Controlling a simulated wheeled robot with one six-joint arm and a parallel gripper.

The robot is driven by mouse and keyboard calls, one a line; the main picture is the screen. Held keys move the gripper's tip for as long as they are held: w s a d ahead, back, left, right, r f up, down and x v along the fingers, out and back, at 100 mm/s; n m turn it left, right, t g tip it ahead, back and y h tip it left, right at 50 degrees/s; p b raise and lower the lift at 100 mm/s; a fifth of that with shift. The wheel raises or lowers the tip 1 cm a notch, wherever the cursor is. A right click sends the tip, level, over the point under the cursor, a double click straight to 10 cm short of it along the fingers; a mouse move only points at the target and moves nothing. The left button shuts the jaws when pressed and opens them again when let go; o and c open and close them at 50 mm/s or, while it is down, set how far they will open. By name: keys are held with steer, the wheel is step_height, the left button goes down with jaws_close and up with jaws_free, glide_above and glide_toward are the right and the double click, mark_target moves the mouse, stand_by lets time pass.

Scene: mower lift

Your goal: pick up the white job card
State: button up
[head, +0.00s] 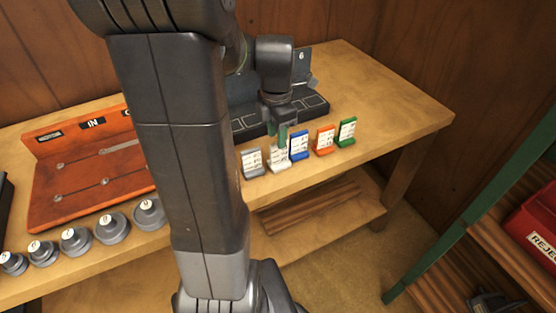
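The white job card (279,158) stands upright near the front edge of the wooden bench, between a grey card (252,163) and a blue card (299,146). My gripper (277,134) points down at the top of the white card, with its greenish fingertips at or just above the card's upper edge. I cannot tell whether the fingers touch the card or are closed on it. The fingers cover part of the card's top.
An orange card (324,140) and a green card (347,131) stand to the right. A dark slotted rack (310,104) is behind. A red-orange board (80,178) and several grey round weights (75,241) lie left. The bench's right end (400,107) is clear. A red bin (541,225) sits on a shelf at far right.

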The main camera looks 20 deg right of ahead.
mark_target(279, 161)
steer(key=shift+w+d+f, duration=0.1)
steer(key=shift+d+f, duration=0.1)
steer(key=shift+f, duration=1.55)
steer(key=shift+w+d+f, duration=0.1)
steer(key=shift+d+f, duration=0.1)
steer(key=shift+f, duration=1.5)
jaws_close()
